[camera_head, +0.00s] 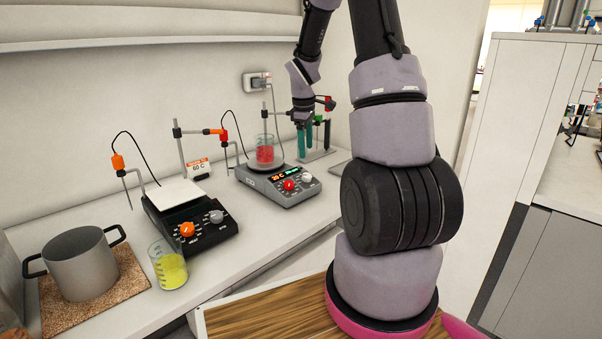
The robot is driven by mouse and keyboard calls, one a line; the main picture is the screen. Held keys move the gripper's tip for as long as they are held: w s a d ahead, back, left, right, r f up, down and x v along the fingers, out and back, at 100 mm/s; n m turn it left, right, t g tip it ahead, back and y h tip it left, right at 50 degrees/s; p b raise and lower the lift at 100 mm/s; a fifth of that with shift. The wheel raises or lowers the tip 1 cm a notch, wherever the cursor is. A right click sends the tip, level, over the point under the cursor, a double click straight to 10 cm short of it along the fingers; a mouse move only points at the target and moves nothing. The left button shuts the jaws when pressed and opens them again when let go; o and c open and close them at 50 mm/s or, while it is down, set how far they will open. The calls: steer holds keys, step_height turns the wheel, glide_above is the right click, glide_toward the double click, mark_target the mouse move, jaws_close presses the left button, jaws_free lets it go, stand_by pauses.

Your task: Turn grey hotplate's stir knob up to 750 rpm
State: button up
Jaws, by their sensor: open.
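The grey hotplate (270,194) stands on the bench right of the black hotplate. Its front panel has a red knob (289,184) and a light grey knob (307,177), with a small lit display (280,177) above. The knob labels and the rpm figure are too small to read. A beaker of red liquid (265,152) stands on its plate. My gripper (304,123) is open, pointing down behind and right of the hotplate, above the panel's height and apart from the knobs.
The black hotplate (190,236), a beaker of yellow liquid (171,270) and a steel pot (82,268) are at left. Clamp stands and cables rise behind the hotplates.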

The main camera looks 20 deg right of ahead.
mark_target(308, 175)
steer(key=f, duration=0.6)
steer(key=w+d+f, duration=0.1)
steer(key=f, duration=0.3)
jaws_close()
